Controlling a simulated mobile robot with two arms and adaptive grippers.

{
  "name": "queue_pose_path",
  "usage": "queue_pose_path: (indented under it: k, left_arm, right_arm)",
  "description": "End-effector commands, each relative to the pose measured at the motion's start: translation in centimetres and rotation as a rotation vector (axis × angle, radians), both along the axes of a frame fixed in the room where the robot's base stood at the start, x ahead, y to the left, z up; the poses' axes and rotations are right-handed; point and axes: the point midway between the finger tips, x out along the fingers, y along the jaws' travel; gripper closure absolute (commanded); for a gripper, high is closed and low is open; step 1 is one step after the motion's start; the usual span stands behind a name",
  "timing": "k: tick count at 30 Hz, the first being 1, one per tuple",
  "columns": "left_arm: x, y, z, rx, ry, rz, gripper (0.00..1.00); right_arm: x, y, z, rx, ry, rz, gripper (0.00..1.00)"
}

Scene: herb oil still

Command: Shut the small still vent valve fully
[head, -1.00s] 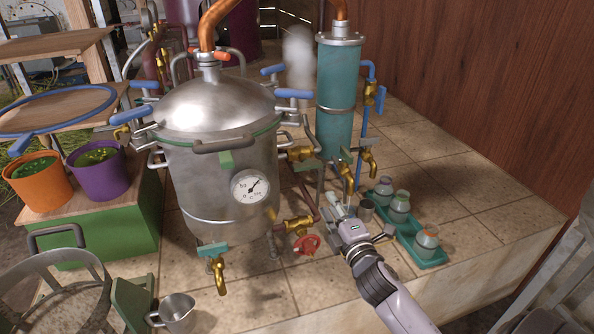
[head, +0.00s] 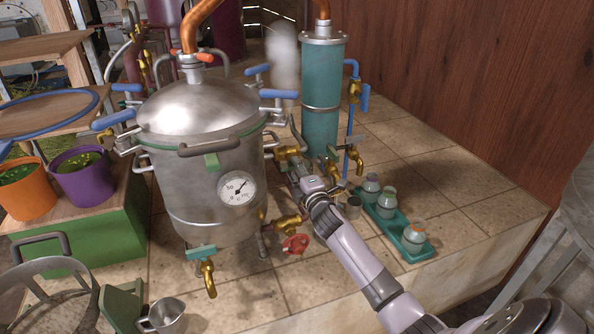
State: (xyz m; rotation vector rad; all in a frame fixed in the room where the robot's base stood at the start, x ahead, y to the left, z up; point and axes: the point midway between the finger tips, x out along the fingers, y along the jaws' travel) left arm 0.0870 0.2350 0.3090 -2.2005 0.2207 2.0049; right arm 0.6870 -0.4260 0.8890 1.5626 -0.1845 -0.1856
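The small still is a steel pot (head: 205,190) with a domed lid and a round pressure gauge (head: 237,188). A brass valve (head: 288,153) sticks out of its right side at upper height; I cannot tell whether it is the vent valve or how its handle is turned. My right gripper (head: 299,172) is just below and in front of this brass valve, reaching in from the lower right. Its fingers are small and partly merge with the fittings behind, so contact and opening are unclear. My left gripper is out of view.
A whitish plume (head: 283,62) rises behind the pot, left of the teal condenser (head: 321,95). A lower brass valve with a red handwheel (head: 296,244), a brass tap (head: 208,276) and a green bottle tray (head: 414,253) are nearby. A metal mug (head: 165,316) stands at front left.

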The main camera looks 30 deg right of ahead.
Motion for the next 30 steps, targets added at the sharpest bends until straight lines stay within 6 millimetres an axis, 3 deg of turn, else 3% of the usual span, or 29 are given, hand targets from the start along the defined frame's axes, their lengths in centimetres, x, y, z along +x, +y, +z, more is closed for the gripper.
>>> queue_pose_path:
  k: [7, 21, 30]
  left_arm:
    - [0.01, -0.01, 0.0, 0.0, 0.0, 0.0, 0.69]
    - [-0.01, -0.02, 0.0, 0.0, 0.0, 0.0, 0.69]
    - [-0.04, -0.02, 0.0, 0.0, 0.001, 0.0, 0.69]
  right_arm:
    - [0.06, 0.03, 0.01, 0.0, 0.0, 0.0, 0.69]
    - [0.04, 0.02, -0.02, 0.0, 0.0, 0.0, 1.0]
    - [0.03, 0.02, -0.06, 0.001, 0.001, 0.0, 1.0]
